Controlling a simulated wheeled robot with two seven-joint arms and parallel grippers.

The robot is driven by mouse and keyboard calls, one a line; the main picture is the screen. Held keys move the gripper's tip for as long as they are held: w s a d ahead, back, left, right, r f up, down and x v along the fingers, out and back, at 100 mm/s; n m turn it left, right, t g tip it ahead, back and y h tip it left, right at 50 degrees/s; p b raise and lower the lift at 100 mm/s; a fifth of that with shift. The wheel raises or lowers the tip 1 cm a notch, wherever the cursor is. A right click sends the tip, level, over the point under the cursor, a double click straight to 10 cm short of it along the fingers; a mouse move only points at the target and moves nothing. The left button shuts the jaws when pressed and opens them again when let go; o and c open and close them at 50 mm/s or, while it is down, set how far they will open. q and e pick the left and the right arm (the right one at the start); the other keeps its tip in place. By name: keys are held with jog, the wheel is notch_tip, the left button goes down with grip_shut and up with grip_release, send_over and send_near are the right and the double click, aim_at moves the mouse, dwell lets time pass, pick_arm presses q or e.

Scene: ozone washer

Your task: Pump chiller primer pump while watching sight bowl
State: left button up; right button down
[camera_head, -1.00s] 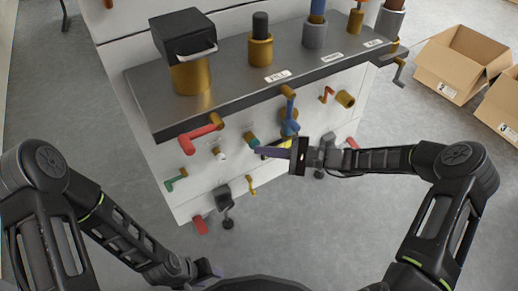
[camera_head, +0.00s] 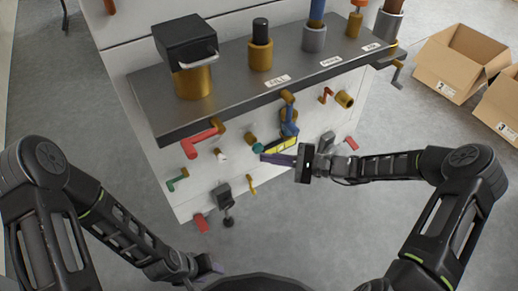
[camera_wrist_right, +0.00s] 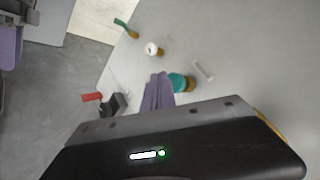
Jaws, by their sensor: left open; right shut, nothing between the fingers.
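The white cabinet front (camera_head: 185,205) carries several coloured levers and knobs; I cannot tell which is the chiller primer pump or which is the sight bowl. My right gripper (camera_head: 268,158) is shut and empty, its purple fingers close to a teal-ended knob (camera_head: 257,148), just below a yellow part (camera_head: 284,145) and a blue lever (camera_head: 289,120). I cannot tell whether it touches them. In the right wrist view the shut purple fingers (camera_wrist_right: 158,92) lie beside the teal knob (camera_wrist_right: 180,83). My left gripper (camera_head: 210,267) is open, low in front of the cabinet, partly hidden.
The grey shelf top (camera_head: 225,95) holds a black box on a brass base (camera_head: 188,42) and several cylinders; one label reads FILL. A red lever (camera_head: 200,142) and a black knob (camera_head: 222,193) stick out. Open cardboard boxes (camera_head: 452,62) stand at right. The floor at left is clear.

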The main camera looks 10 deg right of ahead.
jog(key=s, duration=0.1)
jog(key=s+d+p, duration=0.1)
jog(key=s, duration=0.1)
jog(key=s+p, duration=0.1)
jog(key=shift+s+d, duration=0.3)
jog(key=shift+d, duration=0.1)
dwell(0.7)
